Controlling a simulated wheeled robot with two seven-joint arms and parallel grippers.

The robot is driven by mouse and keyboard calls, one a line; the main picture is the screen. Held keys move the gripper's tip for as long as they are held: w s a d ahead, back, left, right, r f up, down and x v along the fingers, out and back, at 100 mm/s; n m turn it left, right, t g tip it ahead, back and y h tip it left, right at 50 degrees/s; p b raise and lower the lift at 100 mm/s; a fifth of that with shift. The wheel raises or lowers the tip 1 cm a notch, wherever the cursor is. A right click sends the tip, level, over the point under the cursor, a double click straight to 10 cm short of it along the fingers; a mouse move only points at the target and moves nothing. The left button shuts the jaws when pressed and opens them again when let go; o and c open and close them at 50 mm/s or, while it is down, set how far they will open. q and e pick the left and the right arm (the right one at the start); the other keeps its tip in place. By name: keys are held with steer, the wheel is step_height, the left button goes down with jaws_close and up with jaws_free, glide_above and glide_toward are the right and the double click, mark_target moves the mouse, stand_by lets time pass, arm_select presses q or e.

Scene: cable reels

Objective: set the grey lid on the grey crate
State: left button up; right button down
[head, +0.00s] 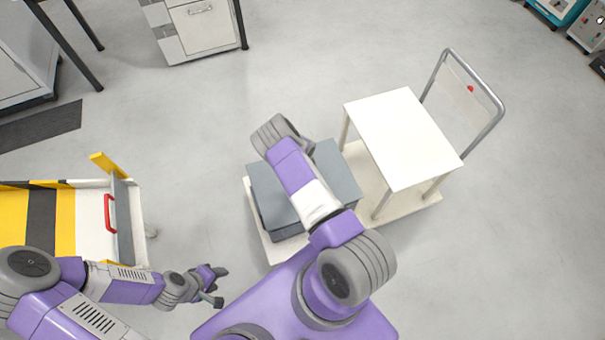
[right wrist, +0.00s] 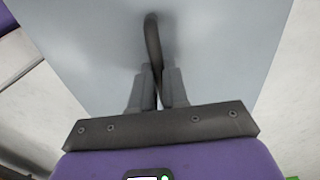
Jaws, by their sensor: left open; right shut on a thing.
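The grey lid (head: 346,178) lies level over the grey crate (head: 284,232), which shows only as a darker side below the lid's near edge. My right arm crosses above both and hides their middle, so I cannot tell whether the lid touches the rim all round. In the right wrist view, my right gripper (right wrist: 155,88) is shut on the dark looped handle (right wrist: 153,45) of the lid (right wrist: 220,50). My left gripper (head: 216,284) is open and empty, low at the left of my base, away from the crate.
The crate stands on a pale low platform (head: 257,224). A white-topped trolley (head: 400,135) with a grey push handle (head: 497,105) is close on the right. A yellow-and-black striped cart (head: 65,215) with a red handle (head: 108,212) stands at left.

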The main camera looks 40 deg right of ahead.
steer(key=shift+f, duration=0.45)
steer(key=shift+w+a+b, duration=0.1)
steer(key=shift+b, duration=0.3)
steer(key=shift+f, duration=0.65)
stand_by(0.3)
steer(key=c, duration=1.1)
jaws_free()
steer(key=shift+o, duration=0.2)
step_height(320, 180, up, 8)
steer(key=p, duration=0.2)
steer(key=shift+f+p, duration=0.2)
steer(key=shift+p, duration=0.15)
